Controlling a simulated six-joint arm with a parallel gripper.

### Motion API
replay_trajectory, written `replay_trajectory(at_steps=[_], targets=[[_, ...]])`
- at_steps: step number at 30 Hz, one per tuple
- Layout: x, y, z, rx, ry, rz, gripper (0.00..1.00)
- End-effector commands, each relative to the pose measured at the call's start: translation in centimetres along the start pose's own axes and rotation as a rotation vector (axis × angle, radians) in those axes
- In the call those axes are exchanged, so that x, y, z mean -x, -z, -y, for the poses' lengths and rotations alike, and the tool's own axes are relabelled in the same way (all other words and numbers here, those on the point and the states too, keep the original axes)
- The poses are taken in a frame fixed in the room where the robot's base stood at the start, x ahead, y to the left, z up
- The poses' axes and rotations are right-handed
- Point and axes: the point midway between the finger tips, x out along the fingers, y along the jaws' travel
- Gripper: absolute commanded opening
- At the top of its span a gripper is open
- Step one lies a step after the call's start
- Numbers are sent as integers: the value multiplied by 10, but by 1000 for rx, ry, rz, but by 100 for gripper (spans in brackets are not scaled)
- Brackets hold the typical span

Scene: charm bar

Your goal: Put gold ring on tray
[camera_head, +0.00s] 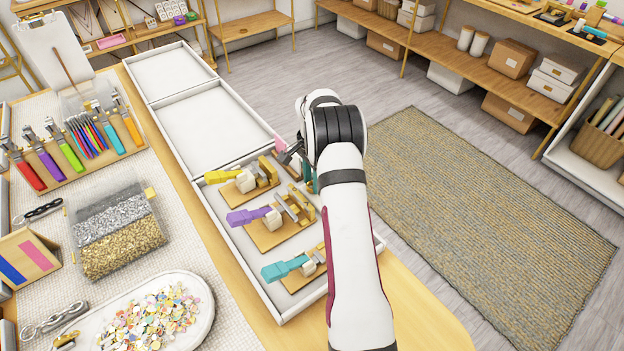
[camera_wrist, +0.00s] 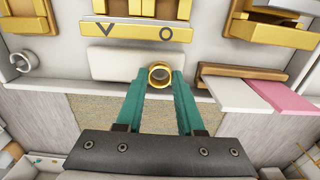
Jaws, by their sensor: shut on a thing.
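In the wrist view a gold ring (camera_wrist: 160,75) sits between the tips of my gripper (camera_wrist: 161,82), whose green fingers are closed on it. The ring's opening faces the camera. Beyond it is the white-walled tray (camera_wrist: 70,85), with a pale rectangular block inside. I cannot tell whether the ring touches the tray or hangs above it. In the head view my gripper (camera_head: 308,178) is mostly hidden behind my arm, at the right side of the near tray section (camera_head: 240,243). The ring is hidden there.
A silver ring (camera_wrist: 24,62) lies at the left in the wrist view. Wooden presses with yellow, purple (camera_head: 247,216) and teal handles stand in the near tray section. The two farther sections (camera_head: 208,122) are empty. A bead box (camera_head: 118,235) and a charm dish (camera_head: 160,315) are at left.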

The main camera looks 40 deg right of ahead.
Motion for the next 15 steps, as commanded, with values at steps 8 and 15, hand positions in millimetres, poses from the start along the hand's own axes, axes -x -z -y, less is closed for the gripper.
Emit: replay_trajectory(at_steps=[8,15], targets=[[-4,0,0,0,0,0,0],[-4,0,0,0,1,0,0]])
